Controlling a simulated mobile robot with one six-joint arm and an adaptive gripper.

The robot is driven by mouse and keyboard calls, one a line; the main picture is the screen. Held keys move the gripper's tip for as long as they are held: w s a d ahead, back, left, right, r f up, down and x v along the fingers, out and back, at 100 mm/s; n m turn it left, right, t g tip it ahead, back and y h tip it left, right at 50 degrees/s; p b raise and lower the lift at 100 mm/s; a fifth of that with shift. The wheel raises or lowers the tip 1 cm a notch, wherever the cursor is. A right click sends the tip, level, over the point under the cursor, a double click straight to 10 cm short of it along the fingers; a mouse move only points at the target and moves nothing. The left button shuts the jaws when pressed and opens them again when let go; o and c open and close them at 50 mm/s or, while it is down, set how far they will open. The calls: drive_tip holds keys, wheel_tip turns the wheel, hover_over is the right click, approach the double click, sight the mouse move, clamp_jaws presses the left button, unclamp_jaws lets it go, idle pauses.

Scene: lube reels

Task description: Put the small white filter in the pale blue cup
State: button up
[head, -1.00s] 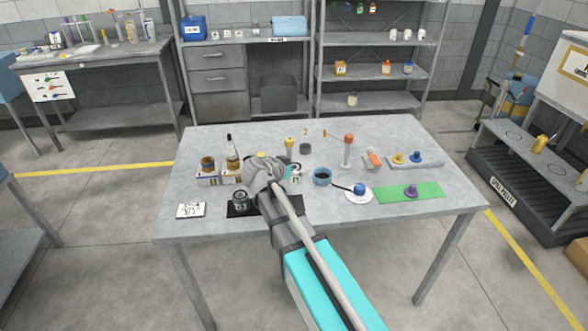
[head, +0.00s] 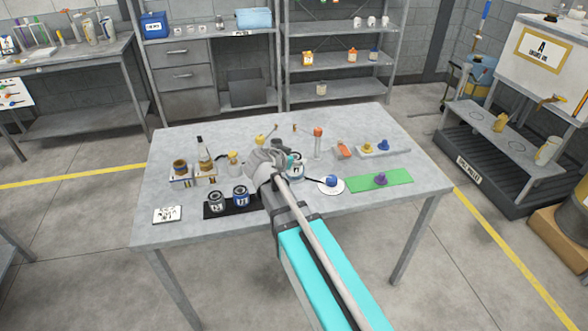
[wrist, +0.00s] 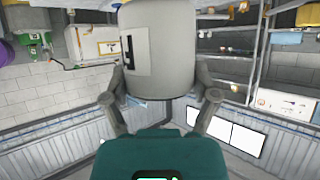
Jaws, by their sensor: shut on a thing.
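My gripper (head: 286,160) is over the middle of the table, partly hidden by my own arm. In the wrist view my gripper (wrist: 162,88) is shut on the small white filter (wrist: 165,45), a pale cylinder with a dark mark on its label. The filter (head: 297,167) shows in the head view just right of my gripper, its label facing the camera. The pale blue cup cannot be made out clearly; the filter and gripper cover its place left of the white saucer. I cannot tell whether the filter is above, in front of or inside the cup.
A white saucer (head: 331,191) with a blue item sits close to the right, beside a green mat (head: 362,183). A black tray (head: 252,206) with two dark cans is to the left. Bottles and small parts line the back.

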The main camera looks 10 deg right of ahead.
drive_tip(key=shift+s+d+r+p, duration=0.1)
drive_tip(key=shift+s+d+r, duration=0.1)
drive_tip(key=shift+d, duration=0.25)
drive_tip(key=shift+s+d+r+p, duration=0.1)
drive_tip(key=shift+s+d+r, duration=0.05)
drive_tip(key=shift+d, duration=0.25)
drive_tip(key=shift+s+d+r+p, duration=0.1)
drive_tip(key=shift+s+d+r, duration=0.1)
drive_tip(key=shift+d, duration=0.25)
drive_tip(key=shift+w, duration=0.15)
drive_tip(key=w+f+b, duration=0.3)
drive_tip(key=w, duration=0.1)
drive_tip(key=w+f+b, duration=0.3)
drive_tip(key=w, duration=0.1)
drive_tip(key=w+f+b, duration=0.3)
drive_tip(key=w, duration=0.2)
drive_tip(key=shift+d, duration=0.35)
drive_tip(key=shift+w+f+b, duration=0.5)
drive_tip(key=shift+f+b, duration=0.3)
drive_tip(key=shift+s+f+b, duration=0.1)
drive_tip(key=shift+f+b, duration=1.15)
